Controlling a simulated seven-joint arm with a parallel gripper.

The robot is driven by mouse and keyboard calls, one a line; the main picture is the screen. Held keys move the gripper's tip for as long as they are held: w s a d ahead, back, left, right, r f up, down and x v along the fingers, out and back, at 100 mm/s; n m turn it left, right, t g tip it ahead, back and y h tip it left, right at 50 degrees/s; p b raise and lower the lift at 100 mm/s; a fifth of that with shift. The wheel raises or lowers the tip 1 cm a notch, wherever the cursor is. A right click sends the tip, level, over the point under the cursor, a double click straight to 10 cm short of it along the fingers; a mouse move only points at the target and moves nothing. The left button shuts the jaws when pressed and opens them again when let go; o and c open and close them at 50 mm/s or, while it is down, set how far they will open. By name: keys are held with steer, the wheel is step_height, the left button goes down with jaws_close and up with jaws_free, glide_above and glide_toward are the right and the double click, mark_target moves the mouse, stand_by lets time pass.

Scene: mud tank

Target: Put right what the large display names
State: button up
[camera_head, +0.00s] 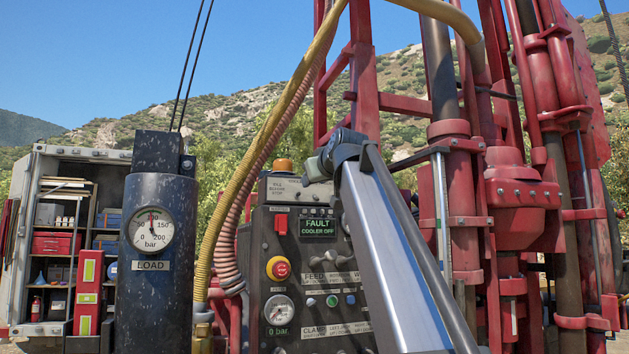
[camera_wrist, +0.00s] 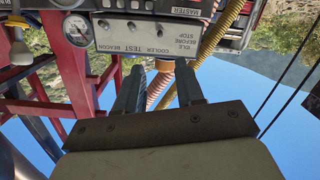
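The large display (camera_head: 317,228) on the dark control console (camera_head: 257,300) reads "FAULT COOLER OFF" in green. In the wrist view, which is upside down, a grey label plate (camera_wrist: 145,35) carries the words COOLER, TEST, BEACON and IDLE BEFORE STOP. Small dark toggles sit along it; their positions are too small to tell. My gripper (camera_wrist: 160,82) has its two fingers apart with nothing between them, short of the plate. In the head view my gripper (camera_head: 325,160) is above the console's upper right, and my arm hides part of the console's right side.
An orange beacon (camera_head: 284,165) stands on the console top. A red switch cover (camera_head: 281,224), a red-and-yellow stop button (camera_head: 278,268) and a 0 bar gauge (camera_head: 279,309) are on its face. Red rig pipes (camera_head: 515,200) stand right.

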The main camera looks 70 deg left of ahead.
steer(key=shift+s, duration=0.1)
steer(key=m+t+y, duration=0.3)
steer(key=m+y, duration=0.2)
steer(key=m, duration=0.3)
glide_toward(299, 195)
steer(key=shift+n, duration=0.3)
steer(key=x, duration=0.9)
steer(key=shift+a, duration=0.1)
stand_by(0.3)
jaws_close()
